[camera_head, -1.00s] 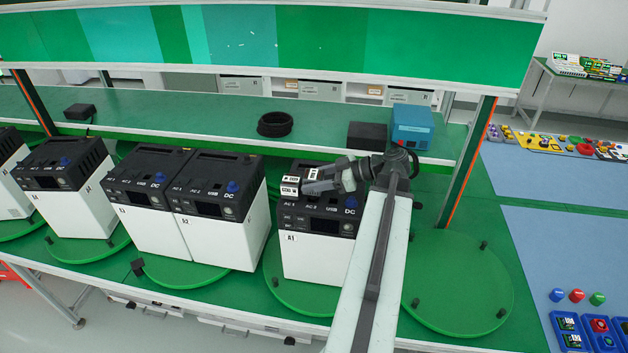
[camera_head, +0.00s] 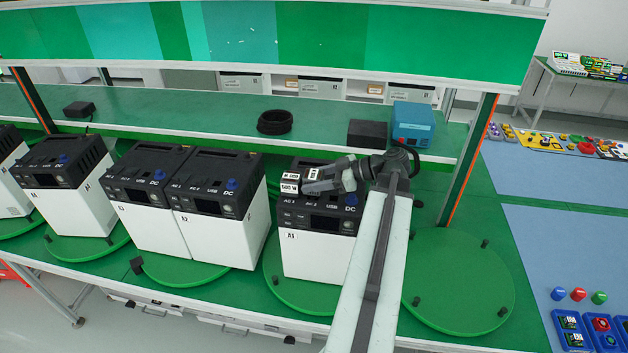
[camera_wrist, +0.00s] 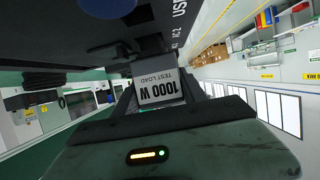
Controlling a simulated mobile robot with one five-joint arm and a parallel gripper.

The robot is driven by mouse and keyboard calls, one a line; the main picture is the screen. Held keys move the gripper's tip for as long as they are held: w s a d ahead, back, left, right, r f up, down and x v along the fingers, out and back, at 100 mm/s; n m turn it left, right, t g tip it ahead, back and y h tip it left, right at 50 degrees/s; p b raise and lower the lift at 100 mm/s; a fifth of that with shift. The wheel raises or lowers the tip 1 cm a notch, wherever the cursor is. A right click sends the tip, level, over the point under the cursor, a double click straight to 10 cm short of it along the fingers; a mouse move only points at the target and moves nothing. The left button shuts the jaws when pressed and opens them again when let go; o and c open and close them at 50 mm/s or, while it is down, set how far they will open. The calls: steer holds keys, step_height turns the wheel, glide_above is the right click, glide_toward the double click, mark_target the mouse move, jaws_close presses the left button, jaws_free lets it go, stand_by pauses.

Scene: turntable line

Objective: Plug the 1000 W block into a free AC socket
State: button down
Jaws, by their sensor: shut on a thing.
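My gripper (camera_head: 302,182) is shut on the 1000 W block (camera_wrist: 158,88), a small block with a pale label reading 1000 W TEST LOAD, upside down in the wrist view. The gripper reaches left over the black sloped top of the white power station A1 (camera_head: 312,258), which has AC, USB and DC markings. The station's dark panel (camera_wrist: 170,22), marked AC 2 and USB, is close beyond the block. The block's plug end is hidden, so I cannot tell whether it touches a socket.
More power stations (camera_head: 218,215) stand to the left on round green turntables. An empty turntable (camera_head: 458,285) is at right. A black box (camera_head: 367,133), a blue box (camera_head: 412,124) and a coiled cable (camera_head: 275,122) lie on the shelf behind.

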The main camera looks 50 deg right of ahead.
steer(key=shift+f+b, duration=0.7)
steer(key=shift+f, duration=0.05)
steer(key=c, duration=0.6)
jaws_free()
steer(key=shift+s, duration=0.1)
steer(key=p+v, duration=0.3)
steer(key=v, duration=0.4)
steer(key=shift+r, duration=0.1)
steer(key=shift+s+d, duration=0.2)
steer(key=shift+s, duration=0.05)
